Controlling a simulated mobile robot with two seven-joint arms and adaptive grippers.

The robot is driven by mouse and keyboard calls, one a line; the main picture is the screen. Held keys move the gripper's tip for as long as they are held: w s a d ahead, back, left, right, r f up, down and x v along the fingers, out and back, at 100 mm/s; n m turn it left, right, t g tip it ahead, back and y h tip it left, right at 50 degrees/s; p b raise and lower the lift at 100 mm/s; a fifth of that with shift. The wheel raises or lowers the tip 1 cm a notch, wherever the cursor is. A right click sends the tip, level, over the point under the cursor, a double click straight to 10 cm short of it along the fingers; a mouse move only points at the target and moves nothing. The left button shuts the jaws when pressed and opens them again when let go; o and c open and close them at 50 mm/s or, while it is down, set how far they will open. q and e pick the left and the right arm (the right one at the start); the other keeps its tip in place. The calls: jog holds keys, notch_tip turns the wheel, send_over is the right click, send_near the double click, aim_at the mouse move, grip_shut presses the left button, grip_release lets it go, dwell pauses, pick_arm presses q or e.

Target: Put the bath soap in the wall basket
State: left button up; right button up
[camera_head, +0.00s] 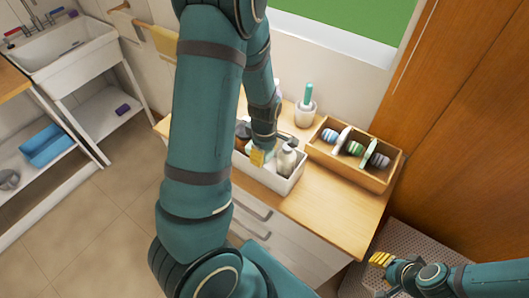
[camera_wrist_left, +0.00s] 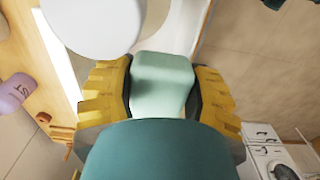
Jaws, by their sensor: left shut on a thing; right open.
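My left gripper (camera_head: 257,158) is low over the white bin (camera_head: 288,188) on the wooden counter; my arm hides much of it. In the left wrist view its yellow fingers (camera_wrist_left: 163,92) are shut on a pale green, smooth block (camera_wrist_left: 163,72), which looks like the bath soap. The block's lower part is hidden by the gripper. I cannot make out a wall basket in either view. My right gripper (camera_head: 381,262) is open and empty at the lower right, away from the counter.
A pale bottle (camera_head: 286,160) stands in the white bin. Right of it is a wooden divided box (camera_head: 375,179) with striped items. A white cup (camera_head: 305,114) holding a green-topped item stands behind. A sink (camera_head: 70,45) is at the upper left.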

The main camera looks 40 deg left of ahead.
pick_arm(q)
jog(key=shift+f+b, duration=0.3)
jog(key=shift+f, duration=0.25)
jog(key=o, duration=1.2)
jog(key=shift+r+p, duration=0.45)
jog(key=shift+r, duration=0.1)
notch_tip(320, 180, up, 11)
jog(key=shift+w+f+p, duration=0.1)
jog(key=shift+f+p, duration=0.05)
jog(key=shift+p, duration=0.45)
jog(key=shift+r, duration=0.75)
jog(key=shift+f, duration=0.1)
